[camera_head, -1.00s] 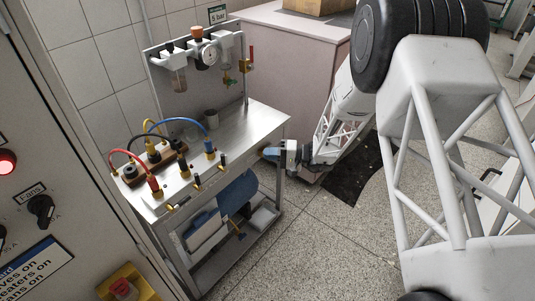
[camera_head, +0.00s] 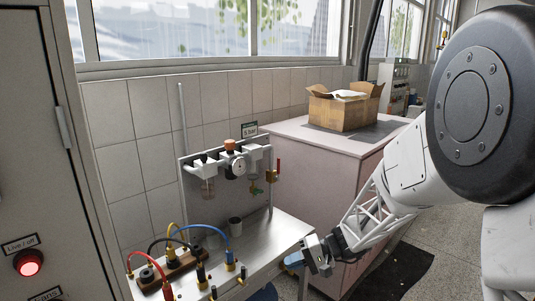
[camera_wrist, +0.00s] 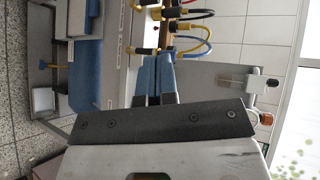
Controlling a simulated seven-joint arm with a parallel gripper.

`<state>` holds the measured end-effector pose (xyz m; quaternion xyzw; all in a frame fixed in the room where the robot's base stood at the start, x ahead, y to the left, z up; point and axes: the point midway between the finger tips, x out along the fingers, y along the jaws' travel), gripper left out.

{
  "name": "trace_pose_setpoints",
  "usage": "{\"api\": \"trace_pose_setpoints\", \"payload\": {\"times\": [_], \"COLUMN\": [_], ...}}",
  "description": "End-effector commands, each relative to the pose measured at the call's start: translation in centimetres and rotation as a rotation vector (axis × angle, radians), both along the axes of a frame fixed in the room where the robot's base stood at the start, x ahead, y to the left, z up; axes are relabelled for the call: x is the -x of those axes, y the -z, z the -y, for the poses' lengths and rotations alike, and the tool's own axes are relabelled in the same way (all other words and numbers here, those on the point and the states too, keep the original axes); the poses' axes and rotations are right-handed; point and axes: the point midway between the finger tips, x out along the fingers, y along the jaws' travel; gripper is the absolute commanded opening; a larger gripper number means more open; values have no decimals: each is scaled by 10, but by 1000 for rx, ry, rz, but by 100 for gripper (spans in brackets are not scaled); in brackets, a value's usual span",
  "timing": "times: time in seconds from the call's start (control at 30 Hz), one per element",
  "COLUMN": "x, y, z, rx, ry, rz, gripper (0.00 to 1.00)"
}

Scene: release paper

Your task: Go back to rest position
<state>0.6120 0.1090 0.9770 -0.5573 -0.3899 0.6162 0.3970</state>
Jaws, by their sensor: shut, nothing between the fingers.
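My gripper (camera_head: 291,262) has blue fingertips and sits by the right edge of the metal bench (camera_head: 262,236) in the head view. In the wrist view my gripper's blue fingers (camera_wrist: 155,68) are together with nothing between them. The wrist view is turned sideways, with the bench's cables beyond the fingertips. My arm reaches in from the right of the head view. Whether the gripper touches the bench edge cannot be told.
A cardboard box (camera_head: 340,112) stands on a pink cabinet (camera_head: 315,165). A control cabinet (camera_head: 45,180) stands left. A dark mat (camera_head: 400,275) lies on the floor.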

Motion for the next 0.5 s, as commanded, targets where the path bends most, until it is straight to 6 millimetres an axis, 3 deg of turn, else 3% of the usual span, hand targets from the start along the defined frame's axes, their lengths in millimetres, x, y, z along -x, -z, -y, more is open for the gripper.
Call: {"api": "trace_pose_setpoints", "payload": {"times": [0.03,0.2,0.5], "x": [15,63,150], "y": [-16,-54,-105], "z": [0,8,35], "rx": [52,241,587], "ry": [-21,-67,-76], "rz": [-2,-16,16], "gripper": [0,0,0]}}
